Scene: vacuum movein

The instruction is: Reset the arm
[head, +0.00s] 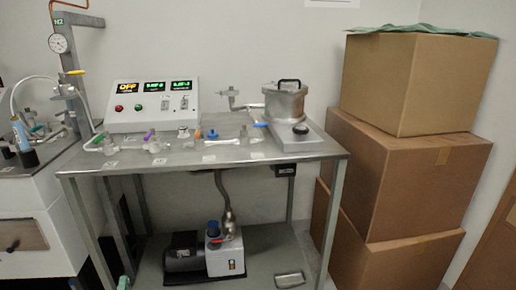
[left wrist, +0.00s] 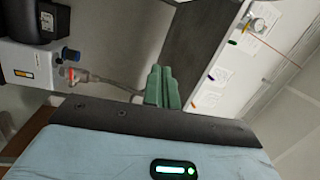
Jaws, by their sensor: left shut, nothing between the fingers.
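My left gripper (head: 124,282) shows only as a small green tip at the bottom edge of the head view, low in front of the steel table's left part. In the left wrist view its two green fingers (left wrist: 162,88) are pressed together with nothing between them. My left arm is otherwise out of the head view. My right gripper is in neither view.
A steel table (head: 195,158) carries a control box (head: 153,105), a metal pot (head: 285,103) and several valve fittings. A vacuum pump (head: 205,255) stands on the lower shelf. Stacked cardboard boxes (head: 400,165) stand at right. A white cabinet (head: 30,225) stands at left.

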